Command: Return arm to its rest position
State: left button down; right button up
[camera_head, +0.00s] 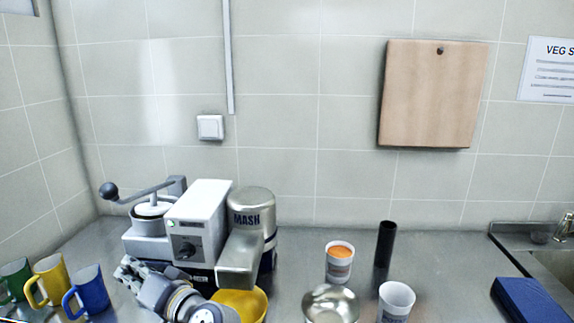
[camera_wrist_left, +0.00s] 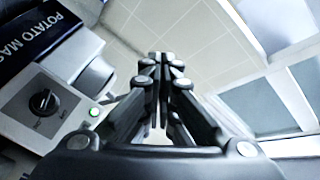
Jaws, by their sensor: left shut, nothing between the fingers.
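My left gripper (camera_head: 130,272) is low at the left of the counter in the head view, in front of the white potato masher machine (camera_head: 202,212) and to the right of the mugs. In the left wrist view its fingers (camera_wrist_left: 160,62) are closed together with nothing between them. The machine's front, with a black knob and a green light, shows at the left of the wrist view (camera_wrist_left: 45,105). Part of my left arm hides the machine's lower front and part of a yellow bowl (camera_head: 245,303). My right gripper is not in view.
Green (camera_head: 16,280), yellow (camera_head: 50,278) and blue (camera_head: 90,290) mugs stand at the left. A cup with orange contents (camera_head: 339,265), a black cylinder (camera_head: 385,244), a white cup (camera_head: 396,300) and a shiny metal container (camera_head: 330,304) stand right of the machine. A blue block (camera_head: 530,300) lies near the sink.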

pick_arm(q)
jog(key=s+d+f+m+g+h, duration=0.1)
jog(key=s+f+h, duration=0.4)
jog(key=f, duration=0.6)
jog(key=s+d+f+m+g+h, duration=0.1)
jog(key=s+f+h, duration=0.2)
jog(key=s+f, duration=0.55)
jog(key=s+d+f+g+h, duration=0.1)
jog(key=s+d+f+h, duration=0.15)
jog(key=s, duration=0.25)
jog(key=s+d+f+m+g+h, duration=0.1)
jog(key=s+d+f+h, duration=0.1)
jog(key=s+d+f, duration=0.3)
jog(key=s+d+f+g+h, duration=0.1)
jog(key=s+f+g+h, duration=0.15)
jog(key=s, duration=0.35)
notch_tip(320, 180, down, 26)
jog(key=s, duration=0.2)
jog(key=s+a+f+g, duration=0.1)
jog(key=s+a+f, duration=0.1)
jog(key=s+f, duration=1.4)
jog(key=shift+s+a+f+m+g, duration=0.15)
jog(key=shift+s+a+m+g, duration=0.2)
jog(key=shift+s+a+m, duration=0.1)
